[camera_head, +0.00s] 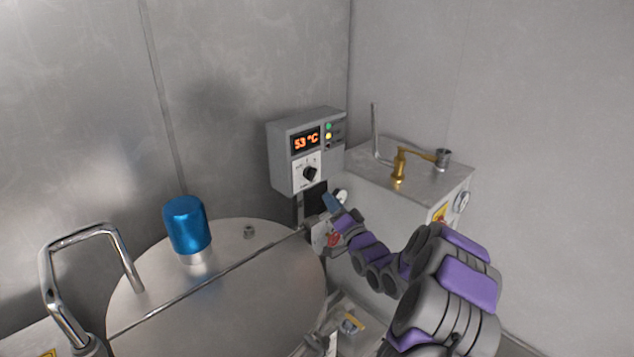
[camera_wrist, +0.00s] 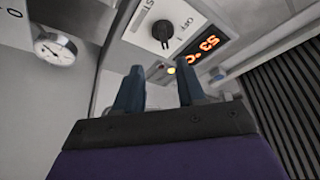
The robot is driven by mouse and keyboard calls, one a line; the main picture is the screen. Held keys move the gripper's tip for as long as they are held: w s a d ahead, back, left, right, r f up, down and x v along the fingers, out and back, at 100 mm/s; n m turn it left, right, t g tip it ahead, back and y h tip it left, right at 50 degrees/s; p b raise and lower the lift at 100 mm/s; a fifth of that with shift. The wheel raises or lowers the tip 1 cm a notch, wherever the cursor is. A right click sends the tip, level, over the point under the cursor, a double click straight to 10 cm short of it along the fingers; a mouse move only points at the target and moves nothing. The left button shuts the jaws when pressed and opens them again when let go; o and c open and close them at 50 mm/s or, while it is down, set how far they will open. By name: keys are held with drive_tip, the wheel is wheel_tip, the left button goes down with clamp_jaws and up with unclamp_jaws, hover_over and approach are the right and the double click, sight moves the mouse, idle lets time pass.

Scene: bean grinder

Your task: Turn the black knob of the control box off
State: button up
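The grey control box (camera_head: 306,150) is on the back wall near the corner, with a lit orange display reading 53 °C. Its black knob (camera_head: 310,174) sits on a white plate below the display. In the wrist view the knob (camera_wrist: 162,32) lies ahead of the fingertips, with OFF and TEST lettering beside it; I cannot tell exactly which mark it points to. My gripper (camera_head: 329,199) is below and slightly right of the knob. In the wrist view my gripper (camera_wrist: 159,80) has its two dark blue fingers apart, with nothing between them, not touching the knob.
A large round steel vessel (camera_head: 235,290) with a blue cap (camera_head: 187,225) and a bent metal handle (camera_head: 90,240) stands at front left. A steel cabinet (camera_head: 425,182) with a brass fitting (camera_head: 399,165) stands right of the box. A round gauge (camera_wrist: 55,49) shows in the wrist view.

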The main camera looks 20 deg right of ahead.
sight(314, 177)
drive_tip(key=x, duration=0.6)
drive_tip(key=a+b+x, duration=0.1)
drive_tip(key=x, duration=0.2)
drive_tip(key=shift+s, duration=0.1)
drive_tip(key=shift+w+r, duration=0.1)
drive_tip(key=shift+w, duration=0.2)
drive_tip(key=shift+w+d, duration=0.45)
drive_tip(key=shift+d, duration=0.1)
drive_tip(key=shift+a+r, duration=0.15)
drive_tip(key=shift+a, duration=0.3)
drive_tip(key=shift+c, duration=0.9)
clamp_jaws()
